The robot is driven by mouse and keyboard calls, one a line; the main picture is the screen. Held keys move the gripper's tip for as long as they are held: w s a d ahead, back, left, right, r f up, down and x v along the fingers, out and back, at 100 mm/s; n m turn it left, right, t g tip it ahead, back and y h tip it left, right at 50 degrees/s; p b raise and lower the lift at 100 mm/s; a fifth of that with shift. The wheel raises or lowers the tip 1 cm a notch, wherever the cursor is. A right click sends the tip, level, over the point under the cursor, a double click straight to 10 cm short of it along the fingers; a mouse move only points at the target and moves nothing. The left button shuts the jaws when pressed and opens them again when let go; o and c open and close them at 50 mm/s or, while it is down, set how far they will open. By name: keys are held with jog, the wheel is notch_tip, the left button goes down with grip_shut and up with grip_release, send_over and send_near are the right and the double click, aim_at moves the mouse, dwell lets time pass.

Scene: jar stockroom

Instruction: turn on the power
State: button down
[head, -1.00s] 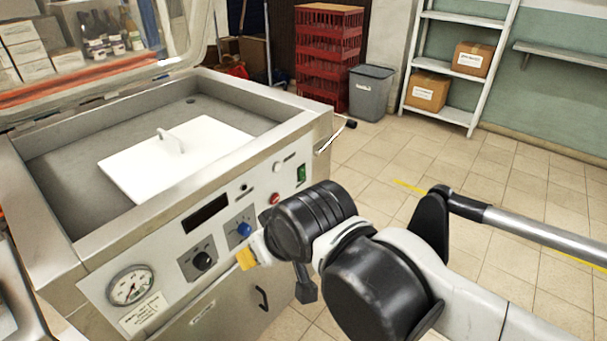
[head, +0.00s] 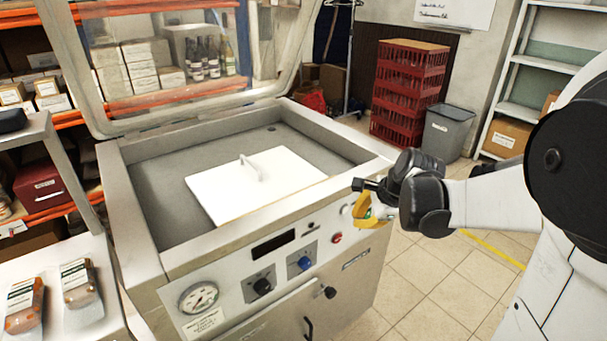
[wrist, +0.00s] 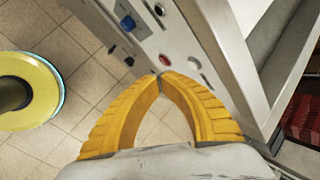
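The steel machine (head: 160,262) stands with its clear lid (head: 180,60) raised. Its front panel has a gauge (head: 198,297), a black knob (head: 262,286), a blue knob (head: 304,262), a dark display (head: 273,245) and a red button (head: 337,238). My gripper (head: 364,207) is at the panel's right end, covering the area where a green switch showed earlier; the switch is hidden now. In the wrist view my yellow fingers (wrist: 160,76) meet at their tips with nothing seen between them. The red button (wrist: 165,60) lies just beyond the tips. I cannot tell whether they touch the panel.
A white plate with a handle (head: 250,185) lies in the machine's basin. A side table with packed goods (head: 78,283) is at the left. A grey bin (head: 446,132) and red crates (head: 408,95) stand behind.

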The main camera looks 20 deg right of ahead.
aim_at(368, 217)
jog(key=d+f+m+p, duration=0.1)
jog(key=d+f+m, duration=0.3)
jog(key=d+m, duration=0.2)
jog(key=w+d+f+m+t+y+p, duration=0.1)
jog(key=d+f+m, duration=0.3)
jog(key=d, duration=0.6)
jog(key=shift+w+d+f+m+p, duration=0.15)
jog(key=shift+w+f+m+p, duration=0.15)
jog(key=shift+m+p, duration=0.65)
jog(key=shift+m+b, duration=0.25)
jog(key=shift+b, duration=0.05)
jog(key=w+r+b+x, duration=0.1)
jog(key=b+x, duration=0.4)
jog(key=x, duration=0.7)
jog(key=shift+w+a, duration=0.35)
jog(key=shift+w, duration=0.4)
